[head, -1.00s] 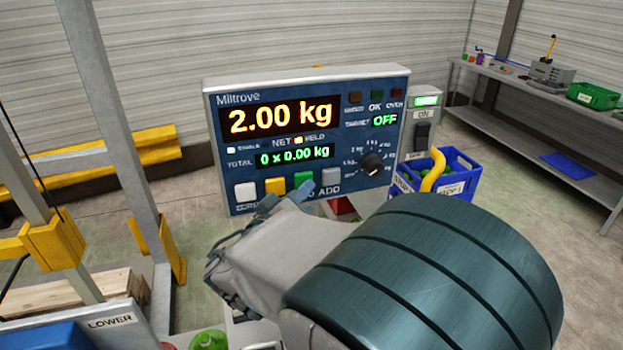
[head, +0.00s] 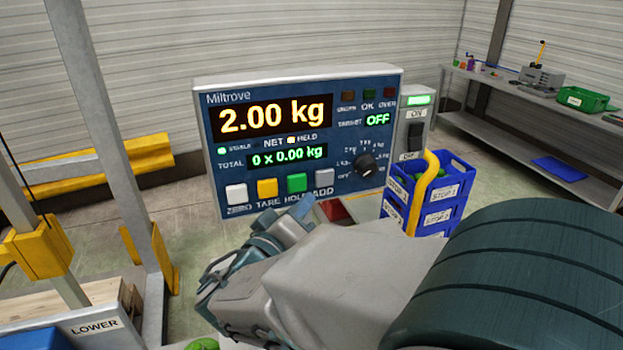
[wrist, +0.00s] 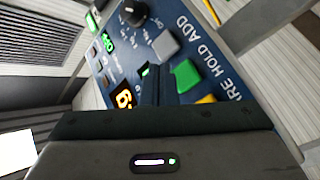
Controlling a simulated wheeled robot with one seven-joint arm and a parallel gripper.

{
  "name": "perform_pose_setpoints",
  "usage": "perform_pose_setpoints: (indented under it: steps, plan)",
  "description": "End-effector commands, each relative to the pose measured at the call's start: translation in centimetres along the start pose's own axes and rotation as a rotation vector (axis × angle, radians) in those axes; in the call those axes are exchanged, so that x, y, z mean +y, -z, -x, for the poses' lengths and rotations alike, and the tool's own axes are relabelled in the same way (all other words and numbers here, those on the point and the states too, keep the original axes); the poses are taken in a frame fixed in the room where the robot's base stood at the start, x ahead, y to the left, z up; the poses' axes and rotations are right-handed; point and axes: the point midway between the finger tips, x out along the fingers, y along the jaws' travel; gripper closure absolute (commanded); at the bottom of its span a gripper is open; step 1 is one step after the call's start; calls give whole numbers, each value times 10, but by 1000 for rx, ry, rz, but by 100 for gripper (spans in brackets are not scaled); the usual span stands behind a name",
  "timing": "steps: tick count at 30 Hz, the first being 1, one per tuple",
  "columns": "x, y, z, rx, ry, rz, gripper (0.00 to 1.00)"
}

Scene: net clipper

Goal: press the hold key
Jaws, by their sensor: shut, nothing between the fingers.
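The weighing panel (head: 330,206) faces me in the head view and reads 2.00 kg. The green hold key (head: 296,183) is in its bottom row, between the yellow tare key (head: 267,188) and the grey add key (head: 324,179). The small HELD lamp (head: 291,139) glows pale yellow. My gripper (head: 302,206) is shut and empty, its tip just below the green key near the HOLD lettering. In the wrist view, the dark fingers (wrist: 159,75) stand beside the green key (wrist: 187,75). I cannot tell whether they touch the panel.
A dial (head: 366,165) and a switch box (head: 414,130) are at the panel's right.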

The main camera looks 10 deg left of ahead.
Motion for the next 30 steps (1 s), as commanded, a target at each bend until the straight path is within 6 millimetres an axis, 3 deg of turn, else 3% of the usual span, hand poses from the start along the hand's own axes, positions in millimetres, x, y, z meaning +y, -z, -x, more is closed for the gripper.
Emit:
perform_pose_setpoints:
  steps: [9, 26, 30]
  plan:
    - [12, -13, 17, 0, -1, -1, 100]
    - [12, -12, 17, 0, -1, 0, 100]
    - [17, -22, 10, -40, -3, 13, 100]
